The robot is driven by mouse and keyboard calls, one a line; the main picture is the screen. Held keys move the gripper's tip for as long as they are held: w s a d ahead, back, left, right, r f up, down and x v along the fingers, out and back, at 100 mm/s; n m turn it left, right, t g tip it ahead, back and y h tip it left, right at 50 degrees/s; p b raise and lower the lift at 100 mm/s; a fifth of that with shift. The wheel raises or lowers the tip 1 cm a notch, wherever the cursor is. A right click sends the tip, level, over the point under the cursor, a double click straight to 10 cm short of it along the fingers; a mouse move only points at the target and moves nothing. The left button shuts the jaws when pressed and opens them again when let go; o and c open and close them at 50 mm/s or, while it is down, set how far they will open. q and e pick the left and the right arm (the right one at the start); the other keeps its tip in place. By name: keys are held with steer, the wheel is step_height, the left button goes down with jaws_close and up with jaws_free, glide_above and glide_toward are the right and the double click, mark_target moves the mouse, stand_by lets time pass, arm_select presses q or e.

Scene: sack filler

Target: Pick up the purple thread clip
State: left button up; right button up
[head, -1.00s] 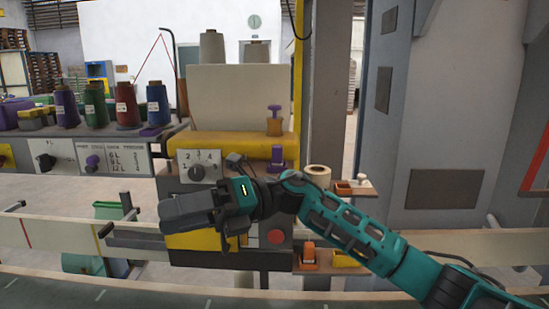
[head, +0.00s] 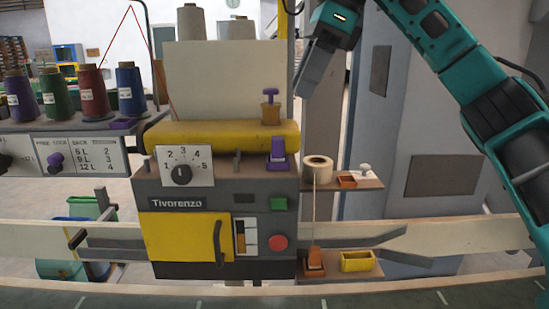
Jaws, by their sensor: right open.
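A purple clip-shaped piece (head: 277,152) stands upright on the right front top edge of the sack machine (head: 215,230), below the yellow roller cover. It looks like the purple thread clip. My right gripper (head: 305,92) is above it and a little to the right, pointing down, open and apart from it. The gap between its fingers is hard to see from this side. My left gripper is not in view.
A purple-topped tensioner (head: 270,105) stands above the yellow cover (head: 220,138). A thread cone (head: 317,165) and orange tray (head: 347,181) are on a right-hand shelf. Below are an orange clip (head: 315,260) and yellow bin (head: 357,261). Coloured spools (head: 92,92) stand at left.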

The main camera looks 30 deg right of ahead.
mark_target(281, 137)
steer(key=b+x, duration=0.1)
steer(key=x, duration=0.4)
steer(key=shift+a+f+b, duration=0.1)
steer(key=shift+f+b, duration=0.15)
steer(key=shift+b, duration=0.05)
steer(key=x, duration=0.4)
steer(key=shift+w+f+b, duration=0.1)
steer(key=shift+f+b, duration=0.15)
steer(key=shift+b, duration=0.15)
steer(key=shift+f, duration=0.25)
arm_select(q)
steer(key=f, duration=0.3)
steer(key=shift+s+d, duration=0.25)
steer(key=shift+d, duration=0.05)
arm_select(e)
steer(key=shift+a, duration=0.1)
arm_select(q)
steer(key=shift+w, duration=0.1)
arm_select(e)
steer(key=shift+c, duration=0.5)
steer(key=shift+c, duration=0.6)
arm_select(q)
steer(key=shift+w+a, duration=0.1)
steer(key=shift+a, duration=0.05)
arm_select(e)
jaws_close()
